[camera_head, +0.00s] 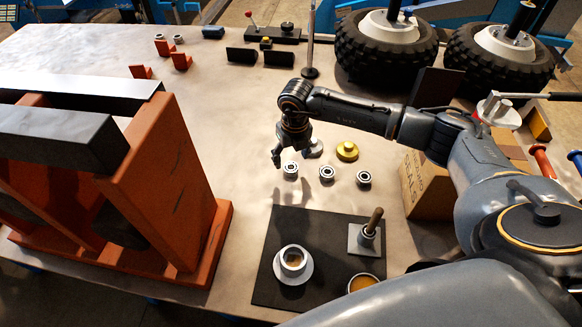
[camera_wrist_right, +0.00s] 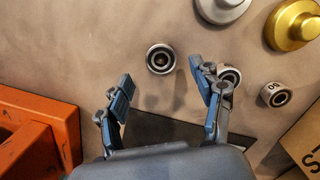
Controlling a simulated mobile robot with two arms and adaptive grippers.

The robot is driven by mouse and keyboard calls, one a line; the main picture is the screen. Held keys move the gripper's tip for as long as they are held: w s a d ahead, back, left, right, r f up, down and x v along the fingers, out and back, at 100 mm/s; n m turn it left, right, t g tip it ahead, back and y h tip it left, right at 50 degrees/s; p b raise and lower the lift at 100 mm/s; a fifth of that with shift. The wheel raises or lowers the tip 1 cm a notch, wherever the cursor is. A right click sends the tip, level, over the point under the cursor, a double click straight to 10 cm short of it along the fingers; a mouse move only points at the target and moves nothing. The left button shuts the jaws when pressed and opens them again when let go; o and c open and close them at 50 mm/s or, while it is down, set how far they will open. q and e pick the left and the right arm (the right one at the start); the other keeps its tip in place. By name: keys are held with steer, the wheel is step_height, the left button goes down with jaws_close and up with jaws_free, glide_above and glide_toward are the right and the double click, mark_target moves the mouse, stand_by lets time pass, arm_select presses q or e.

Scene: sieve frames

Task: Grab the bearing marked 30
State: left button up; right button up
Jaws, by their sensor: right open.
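Three small metal bearings stand in a row on the table: a left one (camera_head: 291,170), a middle one (camera_head: 327,173) and a right one (camera_head: 364,178). They also show in the right wrist view as the left bearing (camera_wrist_right: 161,58), the middle bearing (camera_wrist_right: 230,74), partly hidden by a finger, and the right bearing (camera_wrist_right: 275,94). The right one has a dark mark on its side, too small to read surely; I cannot tell which is marked 30. My right gripper (camera_head: 291,158) is open and empty, its fingers pointing down near the left bearing. My left gripper is out of view.
A gold knobbed weight (camera_head: 347,151) and a silver one (camera_head: 314,148) stand behind the bearings. A dark mat (camera_head: 265,290) with a cup and a tamper lies in front. A cardboard box (camera_head: 425,190) is at right, an orange frame (camera_head: 170,170) at left.

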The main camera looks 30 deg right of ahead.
mark_target(291, 167)
steer(key=f, duration=0.2)
steer(key=f+p, duration=0.1)
steer(key=shift+w+f, duration=0.25)
steer(key=shift+f, duration=0.4)
steer(key=shift+c, duration=0.4)
steer(key=shift+d, duration=0.1)
steer(key=c, duration=1.3)
steer(key=shift+o, duration=0.2)
steer(key=shift+r, duration=0.1)
